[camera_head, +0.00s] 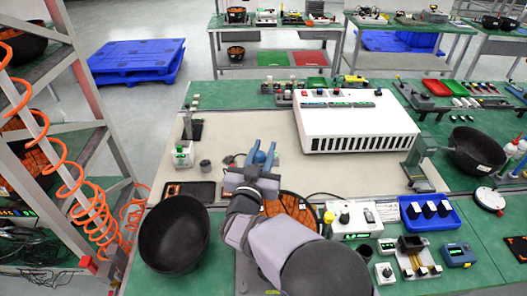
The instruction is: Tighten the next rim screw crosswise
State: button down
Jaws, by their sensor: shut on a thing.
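My gripper (262,152) is over the beige mat, near the middle of the bench, with its two blue fingers pointing away from me. It is shut on a small rounded blue thing (260,157); what this is cannot be told at this size. A round orange and black part (297,208) lies on the bench behind my gripper, largely hidden by my arm. No single rim screw can be made out.
A white box with vents (356,125) stands right of my gripper. Black bowls stand at the front left (150,232) and far right (470,163). A dark tray (201,186) and small devices lie left. The beige mat (225,125) is clear beyond.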

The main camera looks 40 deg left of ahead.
notch_tip(320, 180, up, 5)
jog(key=p, duration=0.2)
jog(key=shift+f+p, duration=0.2)
jog(key=shift+p, duration=0.1)
